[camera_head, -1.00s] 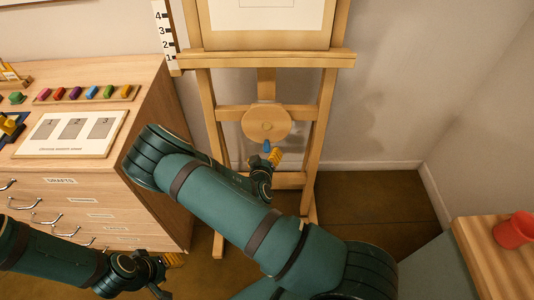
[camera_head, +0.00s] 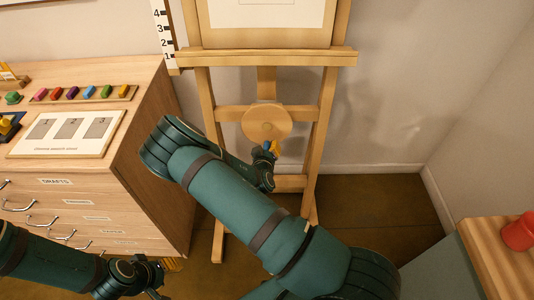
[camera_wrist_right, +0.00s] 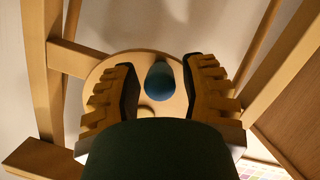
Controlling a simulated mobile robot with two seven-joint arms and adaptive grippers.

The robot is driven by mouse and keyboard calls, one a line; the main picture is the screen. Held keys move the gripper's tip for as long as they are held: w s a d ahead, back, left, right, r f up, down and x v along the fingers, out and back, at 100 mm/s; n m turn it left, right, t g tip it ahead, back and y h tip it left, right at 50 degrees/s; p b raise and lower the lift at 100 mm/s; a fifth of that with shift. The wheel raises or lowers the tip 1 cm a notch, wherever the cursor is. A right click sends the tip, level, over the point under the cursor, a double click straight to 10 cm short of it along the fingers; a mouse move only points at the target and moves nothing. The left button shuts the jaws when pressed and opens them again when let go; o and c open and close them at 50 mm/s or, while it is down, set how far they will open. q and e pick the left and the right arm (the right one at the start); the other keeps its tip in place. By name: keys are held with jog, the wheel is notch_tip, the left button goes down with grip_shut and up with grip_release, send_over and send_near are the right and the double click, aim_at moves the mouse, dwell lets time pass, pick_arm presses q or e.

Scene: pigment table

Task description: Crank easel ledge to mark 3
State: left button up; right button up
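The easel ledge (camera_head: 265,58) is level, with its left end beside mark 1 on the white number scale (camera_head: 164,35). Below it, the round wooden crank disc (camera_head: 266,121) has a blue knob low on its face. In the right wrist view the blue knob (camera_wrist_right: 159,81) stands between the two ribbed fingers of my right gripper (camera_wrist_right: 159,88), with a gap on both sides. That gripper (camera_head: 271,149) is open at the disc's lower edge and mostly hides the knob in the head view. My left gripper (camera_head: 168,275) is low at left; its opening is unclear.
A wooden drawer cabinet (camera_head: 150,170) stands left of the easel, with a card (camera_head: 68,134) and a row of coloured blocks on top. A table corner with a red cup (camera_head: 520,232) is at right. The easel legs flank my right gripper.

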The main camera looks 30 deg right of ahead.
grip_shut()
jog(key=shift+d, duration=0.1)
jog(key=s+d, duration=0.1)
jog(key=s+d+r, duration=0.1)
jog(key=d, duration=0.1)
jog(key=shift+p, duration=0.35)
